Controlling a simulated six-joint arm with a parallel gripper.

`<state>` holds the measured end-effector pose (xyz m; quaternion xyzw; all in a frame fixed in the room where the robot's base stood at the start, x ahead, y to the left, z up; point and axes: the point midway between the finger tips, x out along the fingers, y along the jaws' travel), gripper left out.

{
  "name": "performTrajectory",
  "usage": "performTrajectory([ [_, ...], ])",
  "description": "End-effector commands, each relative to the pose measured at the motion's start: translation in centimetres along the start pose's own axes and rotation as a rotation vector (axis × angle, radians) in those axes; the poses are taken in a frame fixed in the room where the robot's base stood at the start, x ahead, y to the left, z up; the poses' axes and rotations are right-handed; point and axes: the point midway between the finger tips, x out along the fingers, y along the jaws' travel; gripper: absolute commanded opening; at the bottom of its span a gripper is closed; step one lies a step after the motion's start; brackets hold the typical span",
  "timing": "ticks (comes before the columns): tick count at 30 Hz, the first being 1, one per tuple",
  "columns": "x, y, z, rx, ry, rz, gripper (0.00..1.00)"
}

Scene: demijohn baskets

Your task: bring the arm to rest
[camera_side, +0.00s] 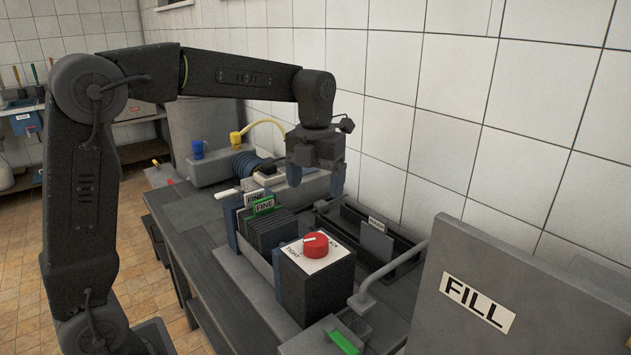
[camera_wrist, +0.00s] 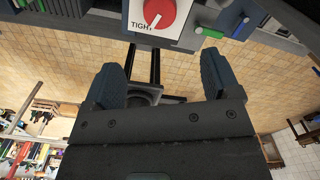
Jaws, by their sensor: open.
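My gripper (camera_side: 316,180) is open and empty, its two bluish fingertips pointing down above the bench. In the side view it hangs above and behind the rack of dark plates (camera_side: 268,232) with green FINE labels. In the wrist view the gripper (camera_wrist: 163,82) shows its two fingers apart with nothing between them. A red knob (camera_side: 316,245) on a dark box is in front of the gripper in the side view; it also shows at the top of the wrist view (camera_wrist: 158,12).
A grey panel marked FILL (camera_side: 500,300) stands at the right front. A slotted holder with a grey plate (camera_side: 376,241) is near the tiled wall. A blue hose coil (camera_side: 250,163) and a yellow spout (camera_side: 237,138) are at the back. Air around the gripper looks clear.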

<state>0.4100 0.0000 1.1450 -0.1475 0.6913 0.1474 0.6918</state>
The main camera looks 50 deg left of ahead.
Motion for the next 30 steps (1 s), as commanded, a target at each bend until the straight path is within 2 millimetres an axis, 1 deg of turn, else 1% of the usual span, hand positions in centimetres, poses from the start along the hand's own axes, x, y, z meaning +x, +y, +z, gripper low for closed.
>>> performTrajectory([
  [4, -0.3, 0.0, -0.5, -0.052, -0.011, -0.004, 0.82],
  [5, -0.4, 0.1, -0.8, -0.084, -0.017, -0.006, 0.82],
  [8, -1.0, 0.2, -2.2, -0.252, -0.046, -0.022, 0.82],
  [14, -1.9, 0.8, -6.5, -0.745, -0.11, -0.094, 0.82],
  [19, -2.0, 1.4, -10.0, -1.177, -0.137, -0.19, 0.82],
  [26, -1.1, 2.4, -14.7, -1.754, -0.112, -0.357, 0.82],
  [30, -0.1, 3.0, -17.2, -2.094, -0.053, -0.472, 0.82],
])
